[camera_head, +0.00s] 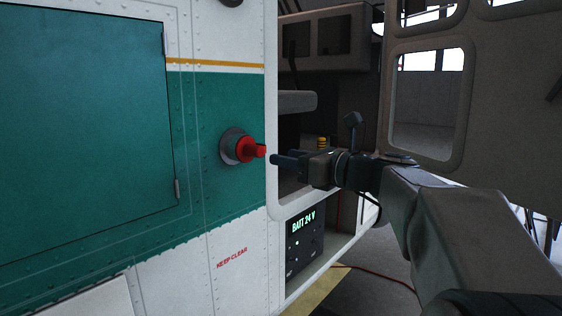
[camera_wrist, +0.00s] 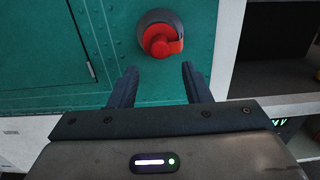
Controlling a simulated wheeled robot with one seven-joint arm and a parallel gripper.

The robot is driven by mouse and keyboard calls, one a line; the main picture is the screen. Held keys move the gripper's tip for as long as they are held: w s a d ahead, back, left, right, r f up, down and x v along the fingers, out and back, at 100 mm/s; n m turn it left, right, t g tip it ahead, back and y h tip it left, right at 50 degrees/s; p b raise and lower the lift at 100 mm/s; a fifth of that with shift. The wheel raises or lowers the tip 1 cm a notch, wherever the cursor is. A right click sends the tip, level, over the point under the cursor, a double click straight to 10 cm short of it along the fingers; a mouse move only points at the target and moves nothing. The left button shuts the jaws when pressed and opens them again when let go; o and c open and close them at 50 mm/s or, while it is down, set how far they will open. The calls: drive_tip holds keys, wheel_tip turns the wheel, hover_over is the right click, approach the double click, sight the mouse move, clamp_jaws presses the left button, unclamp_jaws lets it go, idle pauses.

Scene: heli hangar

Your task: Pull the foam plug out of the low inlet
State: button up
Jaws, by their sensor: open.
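The red foam plug (camera_head: 248,150) sits in a round grey inlet (camera_head: 231,143) on the green side of the helicopter. Its red end sticks out toward the right in the head view. In the wrist view the plug (camera_wrist: 161,41) shows beyond the fingertips, with the dark inlet rim (camera_wrist: 150,18) around it. My gripper (camera_head: 274,160) is to the right of the plug and apart from it. In the wrist view my gripper (camera_wrist: 158,70) is open, with nothing between its two dark fingers.
An open cabin doorway lies behind my arm, with a "BATT 24 V" unit (camera_head: 304,240) low inside. An open door with a window (camera_head: 428,105) stands at the right. A closed teal hatch (camera_head: 85,125) is on the left. A red cable (camera_head: 380,275) lies on the floor.

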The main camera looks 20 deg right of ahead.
sight(261, 152)
drive_tip(key=shift+p+x, duration=0.5)
drive_tip(key=shift+x, duration=4.4)
drive_tip(key=c, duration=0.7)
drive_tip(key=shift+s+d, duration=0.1)
drive_tip(key=shift+s, duration=0.05)
drive_tip(key=shift+b+v, duration=0.45)
drive_tip(key=shift+v, duration=3.9)
